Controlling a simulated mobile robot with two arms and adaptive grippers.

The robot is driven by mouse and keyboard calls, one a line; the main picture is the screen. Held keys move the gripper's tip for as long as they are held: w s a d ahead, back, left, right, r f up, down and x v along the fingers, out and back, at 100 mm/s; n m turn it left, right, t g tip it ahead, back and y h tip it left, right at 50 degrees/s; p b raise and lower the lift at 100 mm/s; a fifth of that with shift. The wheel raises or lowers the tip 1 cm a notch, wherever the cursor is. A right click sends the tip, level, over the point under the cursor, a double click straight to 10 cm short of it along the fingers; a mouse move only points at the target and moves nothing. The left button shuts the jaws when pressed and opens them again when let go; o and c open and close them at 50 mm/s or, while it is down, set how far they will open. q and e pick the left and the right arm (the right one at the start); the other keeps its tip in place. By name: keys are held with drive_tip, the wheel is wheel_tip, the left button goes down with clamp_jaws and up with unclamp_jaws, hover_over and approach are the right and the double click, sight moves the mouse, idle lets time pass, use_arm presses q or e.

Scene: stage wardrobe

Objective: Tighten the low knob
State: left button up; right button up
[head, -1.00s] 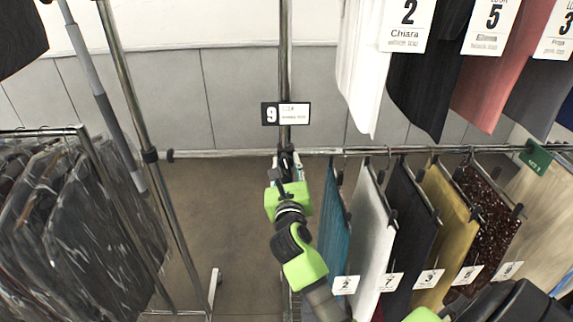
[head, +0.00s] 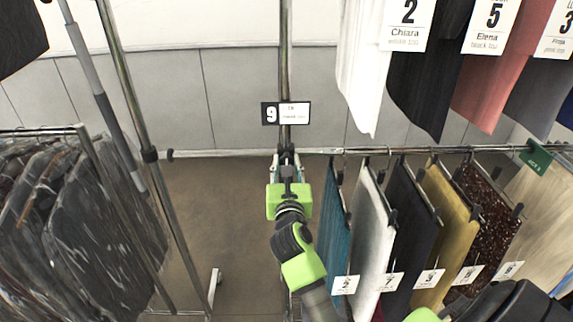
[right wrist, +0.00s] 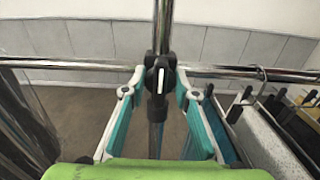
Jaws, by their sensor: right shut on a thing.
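The low knob (right wrist: 160,76) is a black knob with a pale bar on its face, on a black clamp where the upright chrome post (right wrist: 162,30) meets the horizontal rail. My right gripper (head: 287,160) reaches up to this joint in the head view. In the right wrist view its two teal-lined fingers (right wrist: 160,82) stand on either side of the knob and are shut on it. My left gripper is not in view.
Teal, white, black, gold and sequinned garments (head: 372,228) hang close to the right of my right arm. Bagged dark clothes (head: 85,225) hang at left. A number 9 sign (head: 285,113) is on the post above the joint. Floor between the racks is clear.

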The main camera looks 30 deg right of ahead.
drive_tip(key=o, duration=1.1)
drive_tip(key=v, duration=0.7)
drive_tip(key=shift+s+a, duration=0.2)
